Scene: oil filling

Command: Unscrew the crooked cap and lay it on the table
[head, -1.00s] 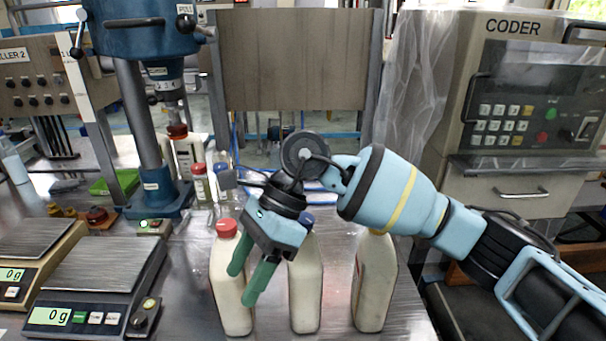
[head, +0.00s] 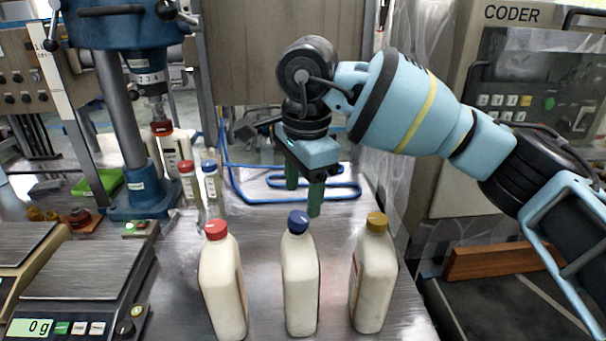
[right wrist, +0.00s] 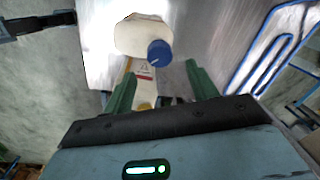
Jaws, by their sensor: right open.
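Three cream bottles stand in a row on the metal table (head: 262,300): one with a red cap (head: 215,230), the middle bottle (head: 300,288) with a blue cap (head: 298,222), one with a yellow cap (head: 377,222). The blue cap looks slightly tilted on its neck; the other two look about level. My right gripper (head: 304,196) is open and empty, its green fingers pointing down above and behind the middle bottle. In the right wrist view a blue cap (right wrist: 159,53) shows just beyond the open fingers, apart from them. My left gripper is out of view.
Scales (head: 80,270) stand at the left, beside a blue drill-like press (head: 145,195). Small capped bottles (head: 189,185) stand behind the row. A blue tube (head: 240,190) lies at the back. A coder machine (head: 520,110) stands at the right. The table between the bottles and scales is clear.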

